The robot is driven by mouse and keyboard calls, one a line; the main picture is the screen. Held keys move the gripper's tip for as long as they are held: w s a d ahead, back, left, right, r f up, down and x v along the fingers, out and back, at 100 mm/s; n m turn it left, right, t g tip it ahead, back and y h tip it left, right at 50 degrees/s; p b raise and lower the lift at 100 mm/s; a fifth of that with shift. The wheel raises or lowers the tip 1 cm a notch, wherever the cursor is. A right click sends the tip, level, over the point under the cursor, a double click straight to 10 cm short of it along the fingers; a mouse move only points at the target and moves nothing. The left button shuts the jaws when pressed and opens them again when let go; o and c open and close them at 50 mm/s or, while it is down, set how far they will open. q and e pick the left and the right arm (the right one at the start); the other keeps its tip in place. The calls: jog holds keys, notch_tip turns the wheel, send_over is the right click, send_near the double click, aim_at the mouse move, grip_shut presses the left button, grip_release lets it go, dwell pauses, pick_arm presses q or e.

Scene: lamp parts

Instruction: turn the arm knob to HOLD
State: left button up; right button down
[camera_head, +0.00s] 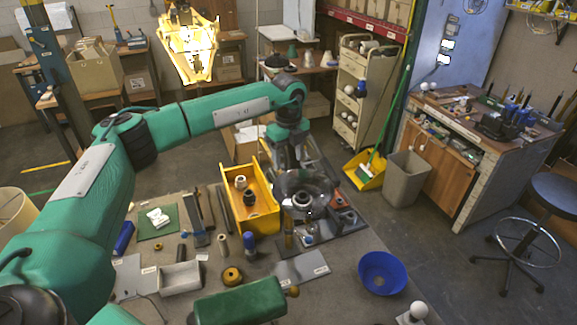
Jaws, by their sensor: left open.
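My left gripper (303,203) points down over the right part of the workbench, just right of the yellow bin. Its dark round body hides much of what lies below; the jaws look apart with nothing clearly between them. Under and beside it is a dark grey board (350,231) with small fittings, among them a reddish block (345,204). I cannot make out an arm knob or a HOLD mark with certainty; it may be hidden by the gripper. My right gripper is not in view.
A blue bowl (382,272) and a grey plate (302,267) lie nearer. A green block-shaped body with a brass-coloured end (240,304) is at the front. A lit lamp (187,45) hangs above.

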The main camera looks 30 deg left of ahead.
aim_at(289, 173)
pick_arm(q)
notch_tip(289, 173, down, 5)
jog(key=shift+d+f+p, duration=0.1)
jog(key=shift+f+p, duration=0.05)
jog(key=shift+p, duration=1)
jog(key=shift+f, duration=0.6)
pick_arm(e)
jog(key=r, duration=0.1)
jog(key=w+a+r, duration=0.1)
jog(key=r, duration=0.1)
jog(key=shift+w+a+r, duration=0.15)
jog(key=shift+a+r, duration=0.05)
